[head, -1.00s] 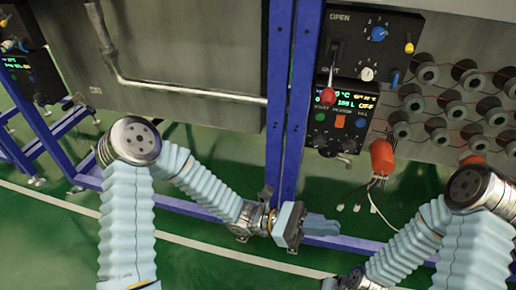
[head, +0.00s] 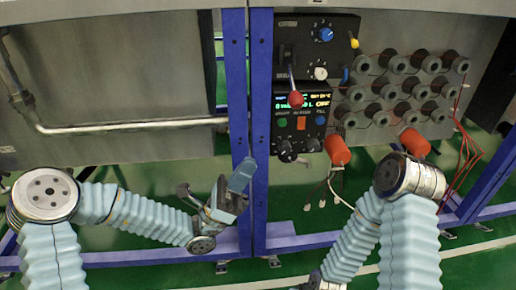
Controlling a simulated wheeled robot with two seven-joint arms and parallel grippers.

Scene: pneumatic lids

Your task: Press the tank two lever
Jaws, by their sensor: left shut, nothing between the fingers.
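A lever with a red ball knob (head: 295,99) sticks out from a black control panel (head: 305,45) right of the blue frame posts. The lever hangs down from a slot, with the knob in front of the display below. I cannot read a tank number on the panel. My left gripper (head: 246,167) is shut and empty, with its light blue fingers pointing up in front of the blue posts. It is below and left of the red knob, clearly apart from it.
Below the lever is a display box (head: 303,120) with coloured buttons. Orange cylinders (head: 337,150) with hanging cables and several grey spools (head: 400,90) are to the right. Blue posts (head: 260,100) stand close to my left gripper. A metal pipe (head: 130,127) runs along the left tank.

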